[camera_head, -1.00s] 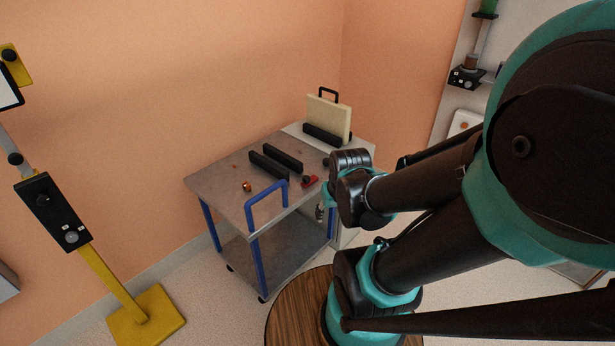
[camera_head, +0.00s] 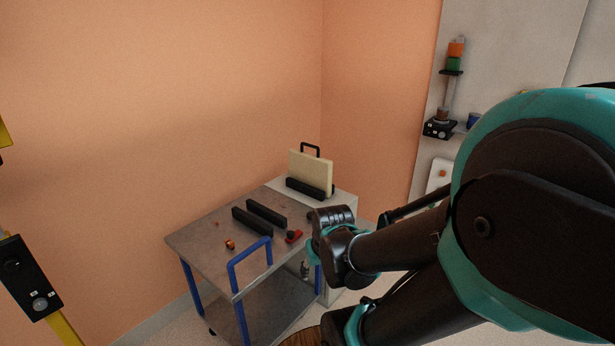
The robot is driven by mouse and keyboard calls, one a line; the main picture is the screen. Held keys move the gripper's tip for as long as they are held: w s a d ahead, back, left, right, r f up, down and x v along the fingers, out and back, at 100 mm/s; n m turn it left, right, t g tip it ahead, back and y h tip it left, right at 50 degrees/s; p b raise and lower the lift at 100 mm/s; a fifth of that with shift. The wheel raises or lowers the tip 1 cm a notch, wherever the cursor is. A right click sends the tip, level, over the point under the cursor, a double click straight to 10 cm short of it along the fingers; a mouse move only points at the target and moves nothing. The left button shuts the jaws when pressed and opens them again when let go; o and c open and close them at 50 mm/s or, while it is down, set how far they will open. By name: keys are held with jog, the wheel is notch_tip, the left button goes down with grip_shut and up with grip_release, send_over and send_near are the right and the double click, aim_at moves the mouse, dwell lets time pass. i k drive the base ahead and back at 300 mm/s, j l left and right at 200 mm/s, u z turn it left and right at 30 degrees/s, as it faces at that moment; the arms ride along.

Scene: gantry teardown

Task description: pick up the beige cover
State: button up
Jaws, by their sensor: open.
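The beige cover (camera_head: 311,171) is a flat upright panel with a black handle (camera_head: 310,147) on its top edge. My gripper (camera_head: 305,270) is only partly seen below my wrist, beside the cart's right front side. It is open and apart from the cover. Its fingertips are small and partly hidden by the arm.
Two black bars (camera_head: 259,218) stand on the cart's top, with a red part (camera_head: 293,236) and a small orange part (camera_head: 230,244) near them. A blue handle (camera_head: 249,262) rises at the front edge. A yellow stand with a black box (camera_head: 27,276) is at left. A wall rises behind the cart.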

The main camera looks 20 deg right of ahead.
aim_at(313, 170)
jog(key=i+l+u, duration=0.2)
jog(key=i+l, duration=0.15)
jog(key=l, duration=0.25)
jog(key=i+l, duration=0.15)
jog(key=l, duration=0.15)
jog(key=i+l+u, duration=0.15)
jog(key=l, duration=0.15)
